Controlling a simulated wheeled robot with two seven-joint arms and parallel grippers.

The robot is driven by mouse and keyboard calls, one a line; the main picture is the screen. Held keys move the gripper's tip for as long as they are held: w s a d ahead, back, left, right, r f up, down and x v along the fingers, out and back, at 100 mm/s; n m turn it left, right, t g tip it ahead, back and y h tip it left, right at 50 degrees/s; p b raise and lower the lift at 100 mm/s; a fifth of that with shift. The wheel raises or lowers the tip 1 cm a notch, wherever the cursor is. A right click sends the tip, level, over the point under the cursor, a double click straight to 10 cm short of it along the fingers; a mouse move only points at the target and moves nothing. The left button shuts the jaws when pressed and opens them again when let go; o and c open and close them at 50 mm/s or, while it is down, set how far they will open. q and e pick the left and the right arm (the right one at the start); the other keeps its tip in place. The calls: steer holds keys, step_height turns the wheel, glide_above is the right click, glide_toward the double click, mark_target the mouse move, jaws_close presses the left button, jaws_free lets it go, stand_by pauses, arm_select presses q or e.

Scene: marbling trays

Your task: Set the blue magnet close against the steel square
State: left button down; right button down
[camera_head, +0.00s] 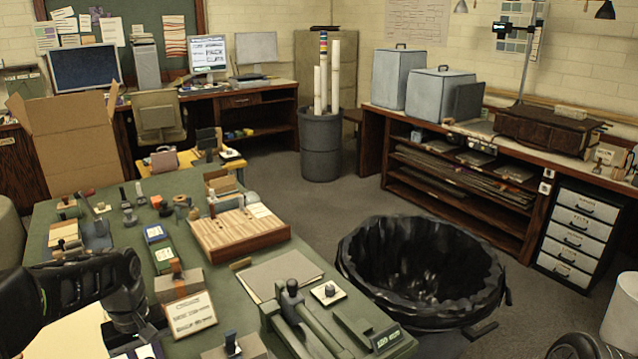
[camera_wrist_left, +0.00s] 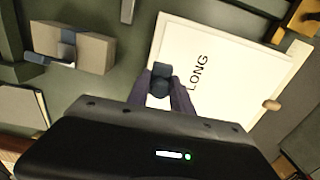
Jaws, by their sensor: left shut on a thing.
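My left gripper (camera_head: 148,335) reaches in from the left, low over the near left part of the green table. In the left wrist view my left gripper (camera_wrist_left: 162,92) is shut on a small dark blue rounded piece, which looks like the blue magnet (camera_wrist_left: 161,72). The blue magnet stands out in front of the white card marked LONG (camera_wrist_left: 220,70); whether it touches the card is unclear. I cannot pick out the steel square with certainty in either view. My right gripper is not in view.
The green table (camera_head: 222,290) carries a slatted wooden tray (camera_head: 240,232), a grey folder (camera_head: 280,272), a white sign (camera_head: 190,314) and several small tools. A beige block with a blue band (camera_wrist_left: 92,52) lies left of the card. A black-lined bin (camera_head: 420,265) stands right of the table.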

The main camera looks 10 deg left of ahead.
arm_select(q)
steer(key=shift+s+r+m, duration=0.15)
steer(key=shift+s+m, duration=0.15)
steer(key=shift+s, duration=0.1)
steer(key=w+d+m, duration=0.2)
steer(key=d, duration=0.4)
steer(key=w+d+f+m, duration=0.1)
steer(key=w+d+m, duration=0.2)
steer(key=d, duration=0.3)
steer(key=w+d+f+m, duration=0.1)
steer(key=w+d+m, duration=0.1)
steer(key=d, duration=0.5)
steer(key=shift+w+f+m, duration=0.1)
steer(key=shift+w+m, duration=0.2)
steer(key=shift+w, duration=0.05)
steer(key=shift+a, duration=0.1)
